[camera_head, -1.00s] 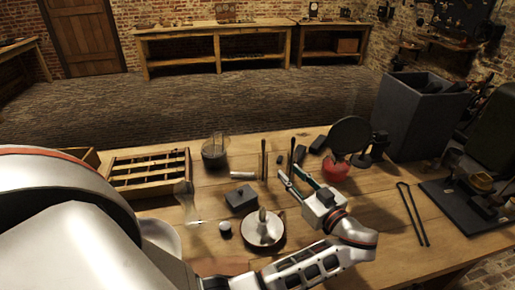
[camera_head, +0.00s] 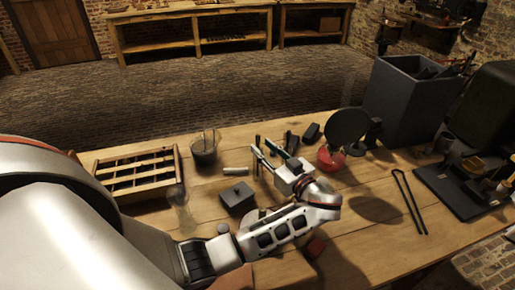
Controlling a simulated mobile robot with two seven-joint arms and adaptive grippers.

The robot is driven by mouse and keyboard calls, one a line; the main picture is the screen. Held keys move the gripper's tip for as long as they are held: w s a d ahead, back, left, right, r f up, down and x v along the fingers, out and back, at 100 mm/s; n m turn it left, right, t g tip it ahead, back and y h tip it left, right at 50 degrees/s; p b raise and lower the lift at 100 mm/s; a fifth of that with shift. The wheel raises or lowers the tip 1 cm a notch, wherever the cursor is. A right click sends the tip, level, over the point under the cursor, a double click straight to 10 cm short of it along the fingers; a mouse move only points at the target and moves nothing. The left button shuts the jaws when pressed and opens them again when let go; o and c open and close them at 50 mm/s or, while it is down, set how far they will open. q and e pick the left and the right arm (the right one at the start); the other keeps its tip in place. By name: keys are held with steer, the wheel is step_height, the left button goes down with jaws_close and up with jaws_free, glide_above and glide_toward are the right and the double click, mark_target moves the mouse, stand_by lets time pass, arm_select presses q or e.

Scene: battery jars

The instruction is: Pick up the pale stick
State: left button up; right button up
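The pale stick (camera_head: 236,170) is a short, whitish cylinder lying on the wooden table, behind a small dark box. My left gripper (camera_head: 260,147) is to the right of the pale stick and above the table. Its two fingers are spread apart and point toward the back left, with nothing seen between them. The gripper does not appear to touch the stick. My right gripper is not in view.
A dark lidded box (camera_head: 238,197) stands just in front of the stick. A dark jar (camera_head: 204,150), a glass vessel (camera_head: 180,205) and a slotted wooden rack (camera_head: 137,172) are to the left. A red jar (camera_head: 331,158) and grey bin (camera_head: 416,105) are at right.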

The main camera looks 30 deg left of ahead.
mark_target(259, 143)
arm_select(q)
steer(key=x, duration=0.2)
steer(key=shift+a+r+p, duration=0.3)
steer(key=shift+p, duration=0.05)
steer(key=shift+w+a+f, duration=0.15)
steer(key=shift+a, duration=0.25)
jaws_close()
